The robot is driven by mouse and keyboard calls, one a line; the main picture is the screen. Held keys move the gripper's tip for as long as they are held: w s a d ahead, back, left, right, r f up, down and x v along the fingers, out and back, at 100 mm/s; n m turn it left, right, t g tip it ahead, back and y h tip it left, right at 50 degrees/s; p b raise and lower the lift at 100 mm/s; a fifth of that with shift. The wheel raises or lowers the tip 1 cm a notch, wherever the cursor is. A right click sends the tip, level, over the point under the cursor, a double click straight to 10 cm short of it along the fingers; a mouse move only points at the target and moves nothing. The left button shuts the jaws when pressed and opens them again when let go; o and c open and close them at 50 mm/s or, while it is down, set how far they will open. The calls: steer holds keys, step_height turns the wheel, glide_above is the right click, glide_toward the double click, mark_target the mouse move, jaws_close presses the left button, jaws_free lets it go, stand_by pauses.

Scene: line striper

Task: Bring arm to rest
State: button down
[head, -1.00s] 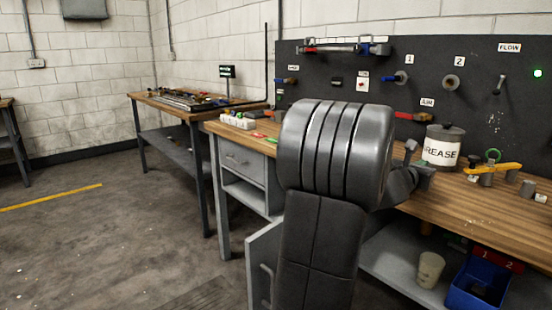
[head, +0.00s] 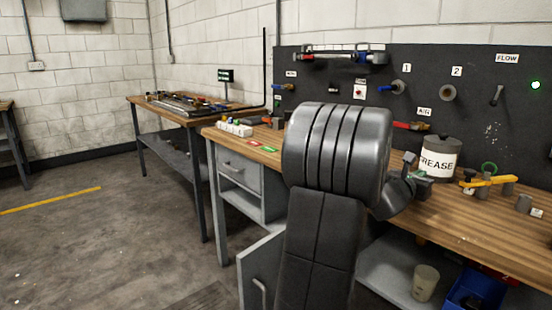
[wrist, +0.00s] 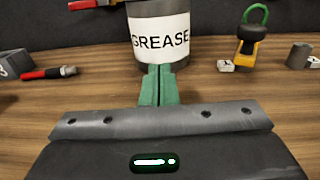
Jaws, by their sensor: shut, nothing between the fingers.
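My arm rises in the middle of the head view, with its large dark rounded joint in front of the bench. My gripper (wrist: 157,86) shows in the wrist view as two green fingers pressed together, with nothing between them. It points across the wooden bench top (wrist: 90,105) toward the grease can (wrist: 160,35). From this view I cannot tell whether the fingertips touch the can. In the head view only a small part of the gripper (head: 415,172) shows behind my arm, left of the grease can (head: 439,158).
A yellow-handled tool (head: 487,181) and small grey cylinders lie right of the can. A red-handled tool (wrist: 50,73) lies to the left. A dark pegboard (head: 460,110) stands behind. The cabinet door (head: 262,270) below hangs open. A blue bin (head: 475,292) sits on the lower shelf.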

steer(key=p+v, duration=0.2)
steer(key=v, duration=0.1)
steer(key=p+v, duration=0.2)
steer(key=v, duration=0.2)
steer(key=p+v, duration=0.2)
steer(key=v, duration=0.2)
steer(key=shift+a+r, duration=0.1)
steer(key=shift+r, duration=0.2)
steer(key=b+v, duration=0.1)
steer(key=v, duration=1)
steer(key=shift+f, duration=0.25)
steer(key=shift+s, duration=0.15)
